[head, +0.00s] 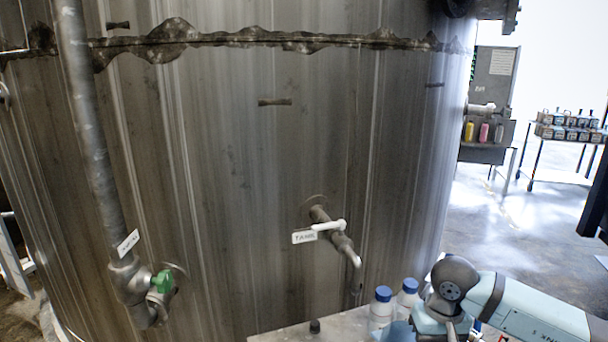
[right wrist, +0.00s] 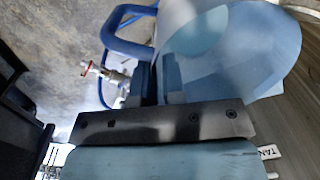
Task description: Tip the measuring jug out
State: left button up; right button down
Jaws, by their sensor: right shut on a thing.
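The measuring jug (right wrist: 262,58) is translucent blue with a looped handle (right wrist: 125,45) and fills the upper right of the right wrist view. My right gripper (right wrist: 157,80) is shut on the jug at its handle side. I look partly into the jug's wide mouth; whether it holds liquid, and how far it is tilted, I cannot tell. In the head view, a pale blue patch (head: 397,331), probably the jug, shows at the bottom edge beside my right arm; the gripper is cut off there. My left gripper is not in view.
A large stained metal tank (head: 250,170) fills the head view, with a labelled tap (head: 335,235) and a pipe with a green valve (head: 163,282). Blue-capped bottles (head: 381,308) stand on a bench (head: 345,325) close to my right arm. A far table (head: 560,145) holds several containers.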

pick_arm(q)
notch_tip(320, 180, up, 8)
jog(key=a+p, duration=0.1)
jog(key=p, duration=0.7)
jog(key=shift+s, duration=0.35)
pick_arm(e)
jog(key=s+r, duration=0.6)
jog(key=r, duration=0.2)
jog(key=shift+r, duration=0.2)
jog(key=shift+a, duration=0.1)
